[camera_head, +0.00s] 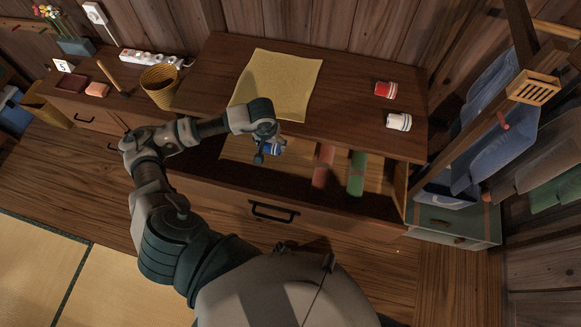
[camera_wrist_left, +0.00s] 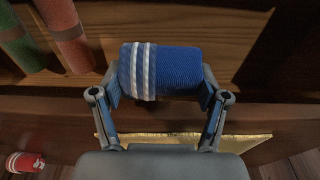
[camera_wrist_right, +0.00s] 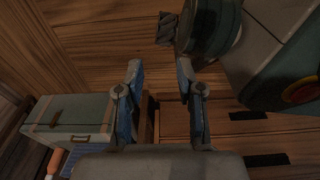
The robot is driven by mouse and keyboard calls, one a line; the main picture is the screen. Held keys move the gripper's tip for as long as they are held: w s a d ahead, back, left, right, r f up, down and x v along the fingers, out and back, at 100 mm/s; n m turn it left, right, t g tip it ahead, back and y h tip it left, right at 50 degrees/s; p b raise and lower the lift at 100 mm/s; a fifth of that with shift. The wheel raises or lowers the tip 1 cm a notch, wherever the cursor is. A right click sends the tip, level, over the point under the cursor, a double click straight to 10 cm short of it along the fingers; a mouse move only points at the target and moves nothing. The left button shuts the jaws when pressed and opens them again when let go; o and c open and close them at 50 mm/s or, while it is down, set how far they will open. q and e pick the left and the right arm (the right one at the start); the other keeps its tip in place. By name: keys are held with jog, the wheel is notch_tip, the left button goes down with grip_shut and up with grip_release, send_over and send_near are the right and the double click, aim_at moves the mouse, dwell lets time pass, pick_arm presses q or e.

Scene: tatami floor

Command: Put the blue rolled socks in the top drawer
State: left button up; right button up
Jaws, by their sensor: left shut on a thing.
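The blue rolled socks (camera_wrist_left: 172,70) have white stripes at one end and sit between the two fingers of my left gripper (camera_wrist_left: 160,84), which is shut on them. In the head view the left gripper (camera_head: 265,147) is over the open top drawer (camera_head: 330,212), and the blue socks (camera_head: 277,148) are partly hidden by it. A red roll (camera_head: 323,166) and a green roll (camera_head: 356,174) lie in the drawer, to the right of the socks. My right gripper (camera_wrist_right: 160,72) is open and empty in its wrist view.
The cabinet top (camera_head: 345,75) above the drawer bears a yellow cloth (camera_head: 285,82), a red striped roll (camera_head: 386,90) and a white one (camera_head: 398,121). A woven basket (camera_head: 160,86) stands at left. A rack with hanging clothes (camera_head: 497,125) stands at right.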

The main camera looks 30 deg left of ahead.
pick_arm(q)
jog(key=b, duration=0.1)
send_over(273, 168)
notch_tip(273, 168, down, 6)
jog(key=f, duration=0.5)
jog(key=shift+s, duration=0.3)
jog(key=shift+d+f+b, duration=0.1)
jog(key=shift+f+b, duration=0.2)
jog(key=shift+f, duration=0.45)
notch_tip(273, 168, down, 3)
jog(key=shift+f, duration=0.2)
jog(key=o, duration=0.9)
jog(key=shift+c, duration=0.2)
jog(key=shift+o, duration=0.2)
pick_arm(e)
jog(key=w+a+r, duration=0.1)
jog(key=w+r, duration=0.2)
jog(key=w, duration=0.2)
jog(key=shift+a+r, duration=0.15)
jog(key=shift+r, duration=0.05)
